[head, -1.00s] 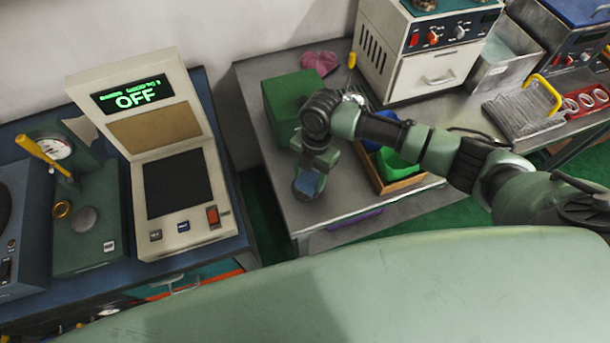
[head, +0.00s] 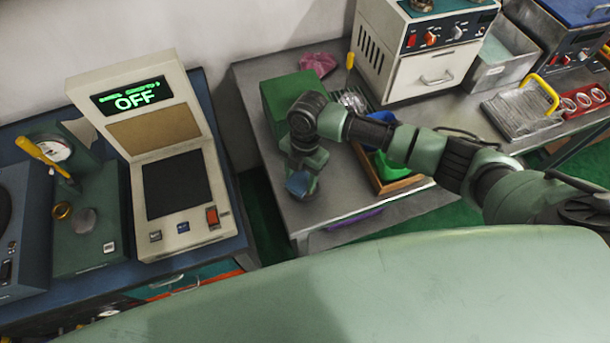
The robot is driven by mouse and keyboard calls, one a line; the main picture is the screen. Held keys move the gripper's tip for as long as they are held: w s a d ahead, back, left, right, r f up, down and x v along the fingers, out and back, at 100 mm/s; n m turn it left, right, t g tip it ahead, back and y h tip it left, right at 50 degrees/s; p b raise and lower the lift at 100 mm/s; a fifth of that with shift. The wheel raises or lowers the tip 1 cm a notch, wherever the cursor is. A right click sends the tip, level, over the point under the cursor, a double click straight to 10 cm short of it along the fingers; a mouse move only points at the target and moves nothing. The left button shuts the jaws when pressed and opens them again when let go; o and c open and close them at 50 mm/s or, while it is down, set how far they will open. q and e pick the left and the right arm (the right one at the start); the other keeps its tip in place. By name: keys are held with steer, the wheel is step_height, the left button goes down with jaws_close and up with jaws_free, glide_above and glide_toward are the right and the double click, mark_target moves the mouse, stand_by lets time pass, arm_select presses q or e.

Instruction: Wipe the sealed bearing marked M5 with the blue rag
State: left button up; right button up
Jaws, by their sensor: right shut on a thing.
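My right gripper (head: 300,182) reaches in from the right and points down over the front left part of the grey table (head: 340,196). It is shut on the blue rag (head: 299,184), a small blue patch at its tip. I cannot tell whether the rag touches the tabletop or something on it. The sealed bearing marked M5 cannot be made out; the gripper and wrist may hide it. My left gripper is not in view.
A green box (head: 284,100) stands behind the right wrist. A wooden tray (head: 398,184) with green and blue bins lies to the right. A pink cloth (head: 319,63) lies at the back. A device reading OFF (head: 184,200) stands on the left bench.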

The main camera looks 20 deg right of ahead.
steer(key=shift+s+f, duration=0.15)
steer(key=shift+d+p, duration=0.35)
steer(key=shift+d, duration=1.05)
steer(key=shift+s+a+p, duration=0.15)
steer(key=shift+a+p, duration=0.2)
steer(key=shift+a, duration=1.1)
steer(key=shift+d, duration=1.4)
steer(key=shift+a, duration=0.1)
steer(key=shift+w+a, duration=0.15)
steer(key=shift+a, duration=0.55)
steer(key=shift+w+a, duration=0.1)
steer(key=shift+a, duration=0.6)
steer(key=shift+d, duration=0.2)
